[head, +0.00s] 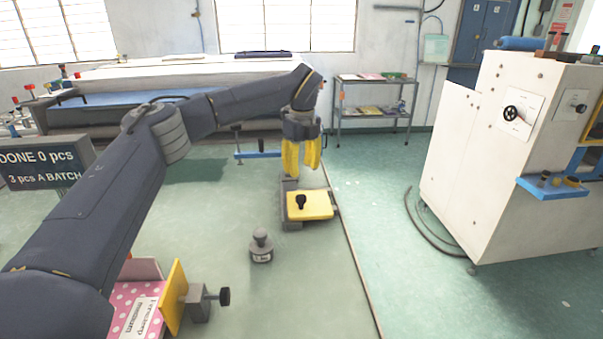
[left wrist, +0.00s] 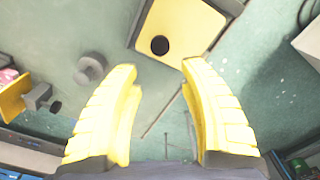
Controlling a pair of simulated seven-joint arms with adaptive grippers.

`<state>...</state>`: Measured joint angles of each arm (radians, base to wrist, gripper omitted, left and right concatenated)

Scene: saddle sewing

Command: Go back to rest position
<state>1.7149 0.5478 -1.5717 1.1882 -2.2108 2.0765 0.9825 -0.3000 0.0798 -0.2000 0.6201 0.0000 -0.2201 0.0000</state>
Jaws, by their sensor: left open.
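My left arm reaches in from the left in the head view. My left gripper (head: 301,155) has yellow fingers pointing down and hangs above the far end of a yellow plate (head: 312,206) with a black knob. In the left wrist view the gripper (left wrist: 160,85) is open, with nothing between its fingers. The yellow plate (left wrist: 178,32) lies beyond the fingertips there, apart from them. My right gripper is in neither view.
A grey knobbed weight (head: 261,247) stands on the green surface. A pink dotted box (head: 137,306) and a yellow upright plate (head: 173,296) are at the front left. A sign (head: 43,168) stands left. A white machine (head: 490,150) stands right; a shelf cart (head: 372,107) is behind.

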